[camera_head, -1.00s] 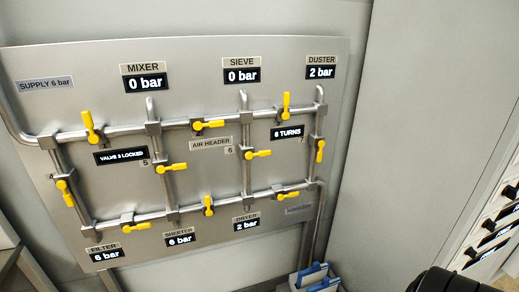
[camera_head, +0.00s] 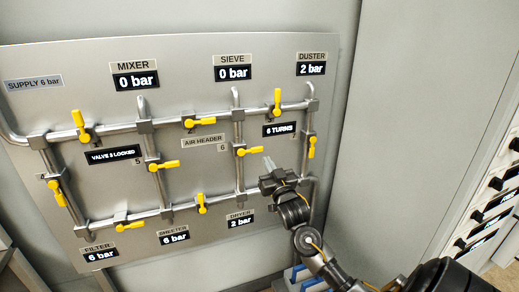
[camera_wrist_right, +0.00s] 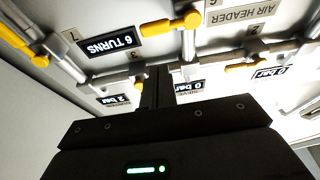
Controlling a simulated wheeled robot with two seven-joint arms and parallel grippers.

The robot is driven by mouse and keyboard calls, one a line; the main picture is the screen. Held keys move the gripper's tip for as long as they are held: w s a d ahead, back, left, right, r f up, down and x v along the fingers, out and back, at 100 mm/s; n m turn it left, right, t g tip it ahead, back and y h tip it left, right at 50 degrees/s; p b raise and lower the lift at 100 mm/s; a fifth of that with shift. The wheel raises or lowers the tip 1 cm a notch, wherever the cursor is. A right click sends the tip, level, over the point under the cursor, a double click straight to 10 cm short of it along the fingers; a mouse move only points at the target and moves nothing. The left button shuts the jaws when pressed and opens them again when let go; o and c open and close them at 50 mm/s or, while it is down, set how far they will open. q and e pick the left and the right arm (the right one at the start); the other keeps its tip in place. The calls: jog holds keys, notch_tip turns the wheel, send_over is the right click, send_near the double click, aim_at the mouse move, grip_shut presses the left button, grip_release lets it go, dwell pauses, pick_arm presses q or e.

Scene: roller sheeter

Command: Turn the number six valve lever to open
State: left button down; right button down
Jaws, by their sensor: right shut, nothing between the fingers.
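The number six valve lever (camera_head: 248,151) is yellow and sits on the middle vertical pipe, right of the small 6 label (camera_head: 222,148). It points sideways to the right, across its pipe. In the right wrist view, which is upside down, the lever (camera_wrist_right: 172,25) shows above the fingers. My right gripper (camera_head: 267,160) is shut and empty, its fingertips just right of and slightly below the lever's end. The fingers (camera_wrist_right: 158,78) also show in the wrist view; I cannot tell whether they touch the lever. My left gripper is out of view.
The grey pipe panel (camera_head: 60,110) carries several other yellow levers, including one on the right pipe (camera_head: 312,147) near my arm. A "6 TURNS" display (camera_head: 279,129) is above my gripper. Blue-and-white bins (camera_head: 303,279) stand below. Drawers (camera_head: 490,215) are at the right.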

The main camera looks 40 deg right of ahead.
notch_tip(320, 180, up, 2)
jog(key=r, duration=0.1)
notch_tip(320, 180, up, 3)
jog(key=p, duration=0.4)
send_over(259, 148)
jog(key=s, duration=0.2)
jog(key=shift+w+a+f+p, duration=0.15)
jog(key=shift+f+p, duration=0.1)
jog(key=shift+f, duration=0.5)
jog(key=shift+w+a+f+p, duration=0.1)
jog(key=shift+a+f+p, duration=0.1)
jog(key=shift+f, duration=0.55)
jog(key=shift+w+a+f+p, duration=0.1)
jog(key=shift+f+p, duration=0.15)
jog(key=shift+f, duration=0.5)
